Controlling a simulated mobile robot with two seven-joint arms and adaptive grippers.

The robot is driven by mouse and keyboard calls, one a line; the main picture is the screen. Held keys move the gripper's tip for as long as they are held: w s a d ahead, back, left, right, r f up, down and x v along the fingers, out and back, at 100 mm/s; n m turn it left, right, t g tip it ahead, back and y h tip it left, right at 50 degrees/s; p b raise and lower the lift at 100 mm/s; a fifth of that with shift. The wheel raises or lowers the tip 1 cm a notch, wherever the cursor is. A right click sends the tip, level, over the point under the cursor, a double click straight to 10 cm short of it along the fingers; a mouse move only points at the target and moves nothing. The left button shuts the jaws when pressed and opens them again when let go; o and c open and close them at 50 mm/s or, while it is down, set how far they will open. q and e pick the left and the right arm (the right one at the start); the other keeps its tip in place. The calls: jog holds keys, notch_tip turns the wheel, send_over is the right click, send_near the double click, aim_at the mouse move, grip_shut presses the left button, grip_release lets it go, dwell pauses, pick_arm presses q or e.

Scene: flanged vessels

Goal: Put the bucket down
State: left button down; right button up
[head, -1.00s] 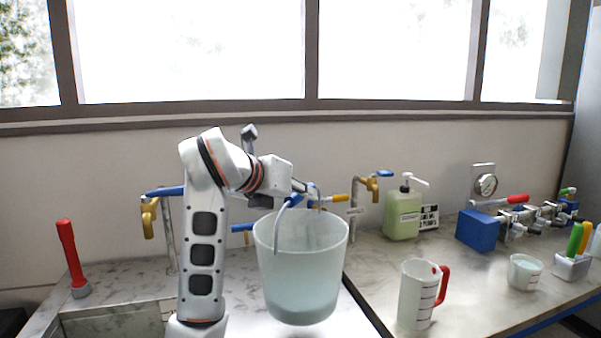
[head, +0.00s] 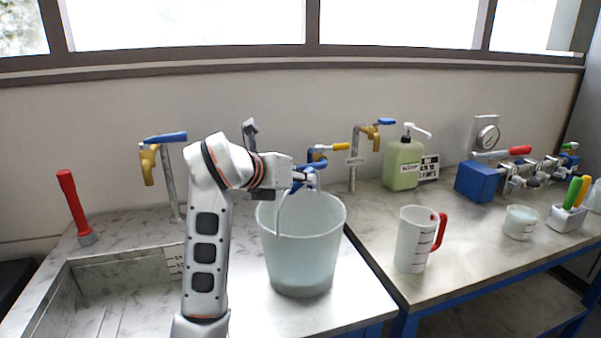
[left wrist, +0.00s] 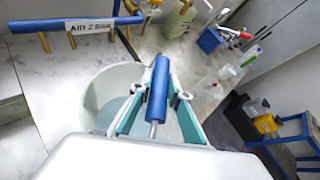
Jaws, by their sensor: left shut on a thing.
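The bucket (head: 303,245) is translucent and pale, with a little bluish liquid at its bottom. In the head view it is upright at the right part of the sink counter (head: 350,300); I cannot tell whether its base touches the surface. My left gripper (head: 312,179) is above the bucket's rim, shut on the raised bucket handle. The left wrist view shows the handle's blue grip (left wrist: 158,88) between the two fingers, with the bucket's rim (left wrist: 88,98) below. My right gripper is not in view.
A sink basin (head: 110,295) lies to the left, with a red-handled tool (head: 73,205) behind it. Taps (head: 150,165) stand along the wall. A jug (head: 414,240), a soap bottle (head: 404,163) and a blue block (head: 476,181) stand on the right bench.

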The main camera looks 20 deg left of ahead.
pick_arm(q)
jog(key=c, duration=1.9)
grip_release()
jog(key=p+v, duration=0.1)
jog(key=v, duration=1.1)
jog(key=shift+d, duration=0.1)
